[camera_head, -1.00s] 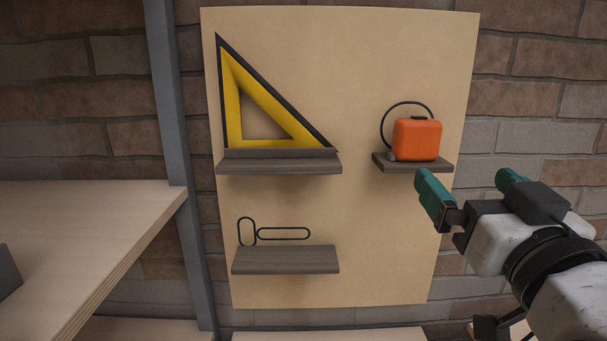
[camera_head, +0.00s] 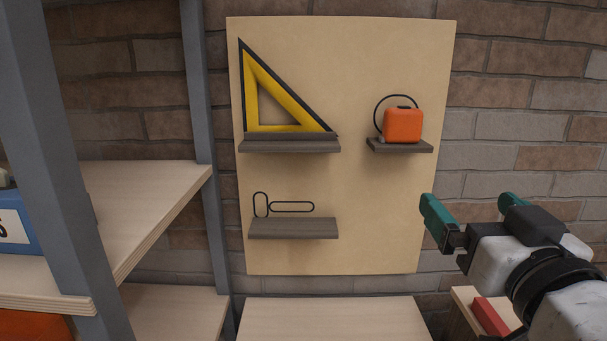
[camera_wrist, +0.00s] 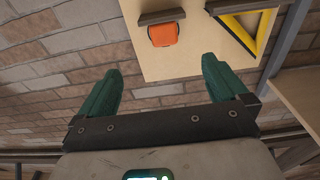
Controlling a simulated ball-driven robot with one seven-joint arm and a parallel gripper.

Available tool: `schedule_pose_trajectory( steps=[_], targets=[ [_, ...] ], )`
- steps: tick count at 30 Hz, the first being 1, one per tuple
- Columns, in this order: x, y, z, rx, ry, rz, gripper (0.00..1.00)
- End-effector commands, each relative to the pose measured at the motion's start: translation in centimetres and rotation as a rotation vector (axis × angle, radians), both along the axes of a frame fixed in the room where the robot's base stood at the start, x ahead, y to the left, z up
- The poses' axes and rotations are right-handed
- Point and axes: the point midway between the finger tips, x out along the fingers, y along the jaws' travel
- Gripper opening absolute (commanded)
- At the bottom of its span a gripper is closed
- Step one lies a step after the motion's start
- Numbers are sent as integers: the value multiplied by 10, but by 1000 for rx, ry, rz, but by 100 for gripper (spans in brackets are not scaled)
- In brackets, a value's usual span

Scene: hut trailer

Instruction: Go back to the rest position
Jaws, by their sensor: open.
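My gripper (camera_head: 474,208) is at the right of the head view, in front of the brick wall and to the right of the tan board. Its two green fingers are apart with nothing between them; the wrist view also shows them open and empty (camera_wrist: 160,85). An orange case (camera_head: 403,125) stands on a small dark shelf (camera_head: 400,147) on the board, apart from my gripper. It also shows in the wrist view (camera_wrist: 163,35), beyond and above the fingers.
The tan board (camera_head: 350,200) also carries a yellow set square (camera_head: 275,97) on a shelf (camera_head: 288,146) and a lower shelf (camera_head: 293,229) below a black outline. Wooden shelving (camera_head: 150,200) with a grey post (camera_head: 62,170) stands left. A table (camera_head: 330,318) lies below the board.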

Motion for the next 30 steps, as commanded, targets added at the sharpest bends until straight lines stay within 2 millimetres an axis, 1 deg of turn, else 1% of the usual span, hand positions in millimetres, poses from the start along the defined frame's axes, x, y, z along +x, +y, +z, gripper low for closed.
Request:
schedule_pose_trajectory(
  steps=[5, 8, 11, 14, 17, 18, 20, 21, 23, 24, 26, 27, 29, 30],
  targets=[
    [3, -5, -34, -5, 89, -7, 100],
    [5, -9, -62, -8, 161, -10, 100],
    [4, -14, -94, -12, 245, -16, 100],
    [-1, -19, -134, -15, 348, -22, 100],
    [-12, -27, -186, -17, 483, -29, 100],
    [-19, -31, -211, -17, 549, -33, 100],
    [-34, -36, -250, -18, 655, -36, 100],
    [-46, -40, -275, -19, 726, -39, 100],
    [-67, -46, -311, -17, 830, -42, 100],
    [-82, -49, -335, -14, 900, -44, 100],
    [-108, -54, -368, -11, 1004, -46, 100],
    [-126, -57, -388, -7, 1071, -47, 100],
    [-155, -61, -416, -3, 1171, -49, 100],
    [-174, -63, -433, 1, 1235, -49, 100]
  ],
)
